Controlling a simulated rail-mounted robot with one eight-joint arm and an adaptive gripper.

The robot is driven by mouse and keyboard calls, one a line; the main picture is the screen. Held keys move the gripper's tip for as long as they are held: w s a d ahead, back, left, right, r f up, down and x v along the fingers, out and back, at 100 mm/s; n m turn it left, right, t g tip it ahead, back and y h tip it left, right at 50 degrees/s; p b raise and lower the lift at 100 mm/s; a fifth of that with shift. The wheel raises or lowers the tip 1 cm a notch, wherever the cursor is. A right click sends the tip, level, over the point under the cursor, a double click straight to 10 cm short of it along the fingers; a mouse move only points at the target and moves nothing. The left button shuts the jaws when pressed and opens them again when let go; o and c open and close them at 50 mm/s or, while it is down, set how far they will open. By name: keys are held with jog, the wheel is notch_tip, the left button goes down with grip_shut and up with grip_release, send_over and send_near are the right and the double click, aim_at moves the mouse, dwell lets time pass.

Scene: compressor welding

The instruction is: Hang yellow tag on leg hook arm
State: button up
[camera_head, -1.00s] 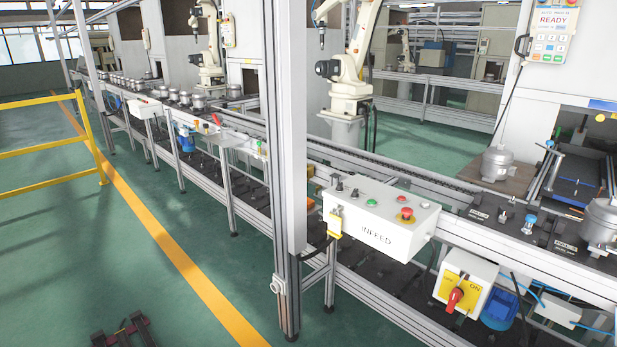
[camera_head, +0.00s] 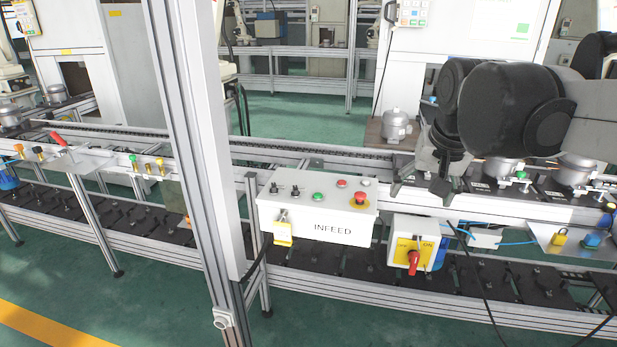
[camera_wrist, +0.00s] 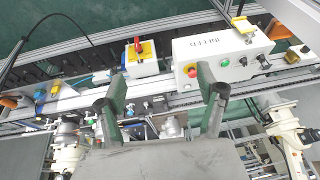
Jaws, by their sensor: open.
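A yellow tag (camera_head: 283,230) hangs on the left front of the white INFEED box (camera_head: 318,210), below its black switches. In the wrist view the tag (camera_wrist: 241,26) shows at the far side of the inverted INFEED box (camera_wrist: 222,52). My gripper (camera_head: 421,191) is open and empty, to the right of the box and above the rotary switch box. In the wrist view its two fingers (camera_wrist: 160,88) are spread wide, apart from the tag. I cannot make out a leg hook arm for certain; a small pale fitting (camera_head: 222,318) sits low on the tall metal post.
The tall aluminium post (camera_head: 196,150) stands left of the INFEED box. A yellow switch box with a red knob (camera_head: 413,262) hangs below my gripper. A shelf with a yellow padlock (camera_head: 559,238) is at the right. The conveyor rail (camera_head: 330,154) runs behind. Floor in front is clear.

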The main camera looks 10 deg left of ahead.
jog(key=w+a+g, duration=0.1)
jog(key=w+a, duration=0.7)
jog(key=w, duration=0.1)
jog(key=g+h, duration=0.1)
jog(key=g, duration=0.2)
send_over(281, 216)
notch_tip(281, 216, down, 17)
jog(key=shift+w+d+f+p, duration=0.1)
jog(key=shift+w+f+p, duration=0.1)
jog(key=shift+p, duration=0.2)
jog(key=shift+a+f, duration=0.2)
jog(key=shift+f, duration=0.3)
notch_tip(281, 216, down, 13)
jog(key=shift+d+f, duration=0.1)
jog(key=c, duration=1.7)
jog(key=shift+r, duration=0.7)
jog(key=s+b, duration=0.1)
jog(key=s, duration=0.5)
jog(key=shift+s+b, duration=0.3)
jog(key=shift+b, duration=0.05)
